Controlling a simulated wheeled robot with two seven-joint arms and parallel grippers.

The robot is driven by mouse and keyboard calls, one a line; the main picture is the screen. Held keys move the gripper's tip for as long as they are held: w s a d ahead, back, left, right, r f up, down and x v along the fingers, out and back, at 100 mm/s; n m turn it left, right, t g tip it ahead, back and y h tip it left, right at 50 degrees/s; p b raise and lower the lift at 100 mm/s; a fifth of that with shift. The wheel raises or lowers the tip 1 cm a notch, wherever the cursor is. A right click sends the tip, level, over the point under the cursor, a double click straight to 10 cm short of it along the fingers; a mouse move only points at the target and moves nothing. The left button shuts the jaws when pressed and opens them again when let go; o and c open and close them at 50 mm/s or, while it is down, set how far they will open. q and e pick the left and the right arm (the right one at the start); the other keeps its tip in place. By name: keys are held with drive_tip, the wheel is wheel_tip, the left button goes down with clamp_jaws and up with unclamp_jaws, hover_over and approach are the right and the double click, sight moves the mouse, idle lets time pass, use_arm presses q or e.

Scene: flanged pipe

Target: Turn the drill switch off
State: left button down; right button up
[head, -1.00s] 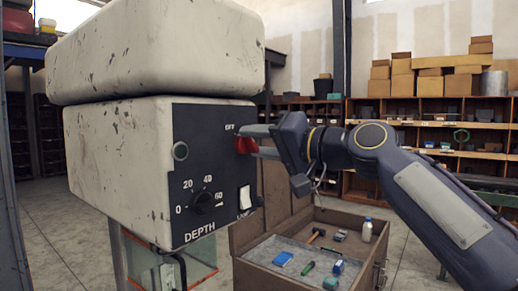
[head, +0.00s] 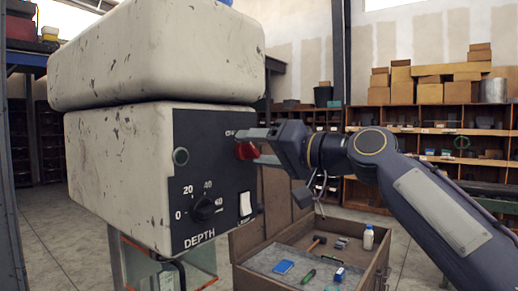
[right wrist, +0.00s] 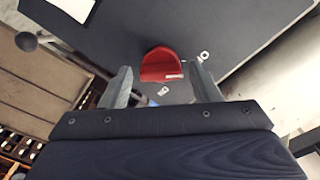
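The drill's dark control panel (head: 212,185) is on the pale, worn machine head. A red switch knob (head: 247,151) sits at its upper right beside the partly hidden "OFF" label. My right gripper (head: 259,145) is at the knob, its fingers pointing left towards the panel. In the right wrist view the red knob (right wrist: 162,62) lies between the two spread fingers of the gripper (right wrist: 161,72), with a gap on each side. White marks show on the panel around the knob. My left gripper is not in view.
An open toolbox (head: 368,262) with tools and a bottle stands below my right arm. Shelves with boxes (head: 445,92) are far behind.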

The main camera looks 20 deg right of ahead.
drive_tip(key=b+v, duration=0.2)
drive_tip(key=v, duration=0.5)
drive_tip(key=shift+s+d, duration=0.25)
drive_tip(key=shift+s, duration=0.1)
drive_tip(key=s+f+g+h, duration=0.2)
drive_tip(key=s+f, duration=0.5)
drive_tip(key=f, duration=0.8)
drive_tip(key=s+f+g+h+p, duration=0.1)
drive_tip(key=s+f, duration=0.6)
drive_tip(key=f, duration=0.9)
drive_tip(key=s+d+f+g+h+p, duration=0.1)
drive_tip(key=s+f+g+h, duration=0.3)
drive_tip(key=s+f, duration=0.4)
wheel_tip(320, 180, down, 8)
drive_tip(key=shift+r+g, duration=0.25)
drive_tip(key=shift+g, duration=0.45)
